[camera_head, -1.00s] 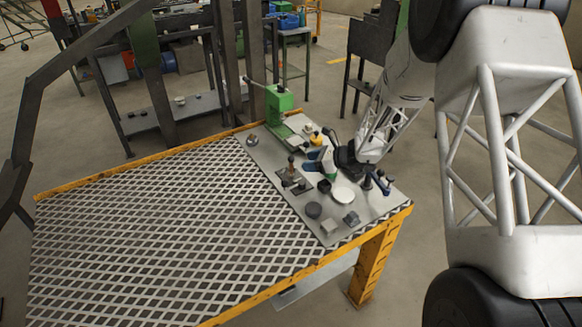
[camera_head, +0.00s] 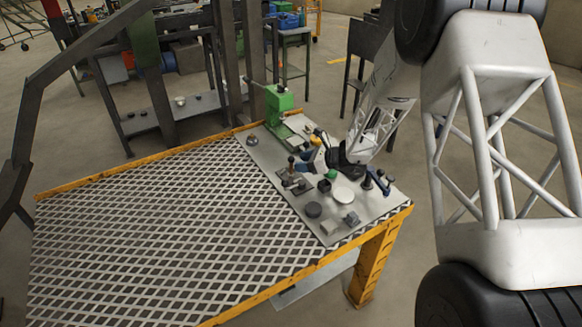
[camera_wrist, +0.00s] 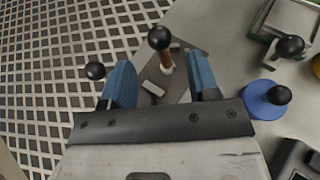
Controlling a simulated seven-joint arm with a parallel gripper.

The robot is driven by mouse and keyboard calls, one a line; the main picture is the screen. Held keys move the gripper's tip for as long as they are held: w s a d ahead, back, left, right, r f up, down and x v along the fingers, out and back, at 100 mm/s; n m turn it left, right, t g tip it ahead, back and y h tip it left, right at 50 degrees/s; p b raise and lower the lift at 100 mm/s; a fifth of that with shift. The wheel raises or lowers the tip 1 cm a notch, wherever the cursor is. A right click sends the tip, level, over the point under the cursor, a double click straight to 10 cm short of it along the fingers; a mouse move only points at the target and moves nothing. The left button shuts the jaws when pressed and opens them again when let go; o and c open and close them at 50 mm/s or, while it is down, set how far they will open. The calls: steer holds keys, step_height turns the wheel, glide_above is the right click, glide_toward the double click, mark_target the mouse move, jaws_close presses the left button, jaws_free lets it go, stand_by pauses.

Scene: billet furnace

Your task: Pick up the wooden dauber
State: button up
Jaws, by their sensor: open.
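An upright piece with a brown wooden stem and a dark round knob, which looks like the wooden dauber (camera_wrist: 167,62), stands over a dark plate (camera_wrist: 180,85) in the wrist view. In the head view the dauber (camera_head: 291,161) shows small, near the left part of the grey sheet. My gripper (camera_wrist: 160,80) is open and empty, with a blue finger on each side of the picture. The dauber is ahead of the gap, roughly in line with it. Contact cannot be told.
A blue disc with a black knob (camera_wrist: 265,100) is right of the right finger. A green press (camera_head: 279,103) stands behind; a white disc (camera_head: 343,191) and dark blocks lie in front. The mesh tabletop (camera_head: 150,230) is clear.

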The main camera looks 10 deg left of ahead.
mark_target(292, 159)
steer(key=shift+x, duration=2.4)
steer(key=shift+r, duration=0.1)
steer(key=c, duration=1)
steer(key=shift+r, duration=0.2)
steer(key=shift+r, duration=0.5)
steer(key=shift+s+d+r, duration=0.1)
steer(key=shift+s+r, duration=0.05)
steer(key=shift+r, duration=0.4)
steer(key=shift+s+d+r, duration=0.1)
steer(key=shift+s+r, duration=0.05)
steer(key=shift+r, duration=0.4)
steer(key=s+d, duration=0.2)
steer(key=s, duration=0.2)
steer(key=s+d, duration=0.2)
steer(key=s, duration=0.3)
steer(key=s+d+r, duration=0.1)
steer(key=s+d, duration=0.1)
steer(key=s, duration=0.2)
steer(key=shift+s+d+r, duration=0.15)
steer(key=shift+s+d, duration=0.1)
steer(key=shift+s, duration=0.1)
